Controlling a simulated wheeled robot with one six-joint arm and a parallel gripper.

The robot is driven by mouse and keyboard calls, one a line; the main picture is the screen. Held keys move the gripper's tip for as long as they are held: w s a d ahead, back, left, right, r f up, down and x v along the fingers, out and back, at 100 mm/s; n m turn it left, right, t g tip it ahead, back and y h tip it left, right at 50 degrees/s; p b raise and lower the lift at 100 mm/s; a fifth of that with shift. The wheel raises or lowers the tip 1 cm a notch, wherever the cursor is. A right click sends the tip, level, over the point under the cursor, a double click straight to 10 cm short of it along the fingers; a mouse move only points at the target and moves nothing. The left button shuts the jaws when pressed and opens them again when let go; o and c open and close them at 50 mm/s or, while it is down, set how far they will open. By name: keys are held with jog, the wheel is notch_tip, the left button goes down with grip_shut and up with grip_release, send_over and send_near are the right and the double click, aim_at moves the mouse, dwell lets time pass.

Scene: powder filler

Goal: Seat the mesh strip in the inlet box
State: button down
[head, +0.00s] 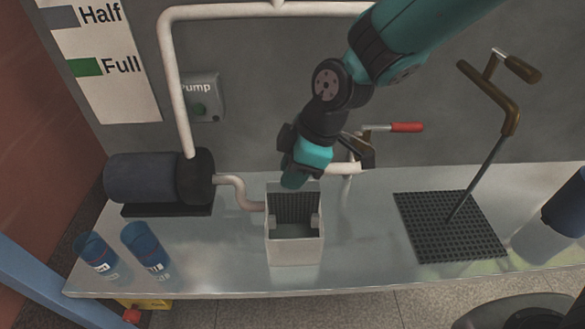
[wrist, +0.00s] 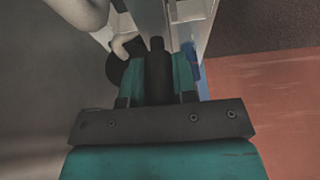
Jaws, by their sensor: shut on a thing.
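The inlet box (head: 295,252) is a pale, open-topped box on the metal bench. The dark mesh strip (head: 297,206) shows inside it, upright against the back, with its top end close under my gripper. My gripper (head: 291,181) reaches down from above to the box's back rim. In the wrist view, the teal fingers of my gripper (wrist: 158,75) are closed around a dark upright piece, which appears to be the strip's upper part. The strip's lower edge is hidden by the box's front wall, so I cannot tell whether it touches the bottom.
A dark pump (head: 160,178) joins the box by a pale pipe (head: 238,188). Two blue cups (head: 145,247) stand at the left. A cranked tool (head: 490,135) stands on a black mat (head: 450,228) at the right. A red-handled lever (head: 405,127) is behind my wrist. The bench front is clear.

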jog(key=shift+f+b, duration=1.55)
jog(key=shift+f, duration=0.5)
jog(key=c, duration=0.8)
grip_release()
jog(key=b+v, duration=0.1)
jog(key=v, duration=1.6)
jog(key=shift+r, duration=0.25)
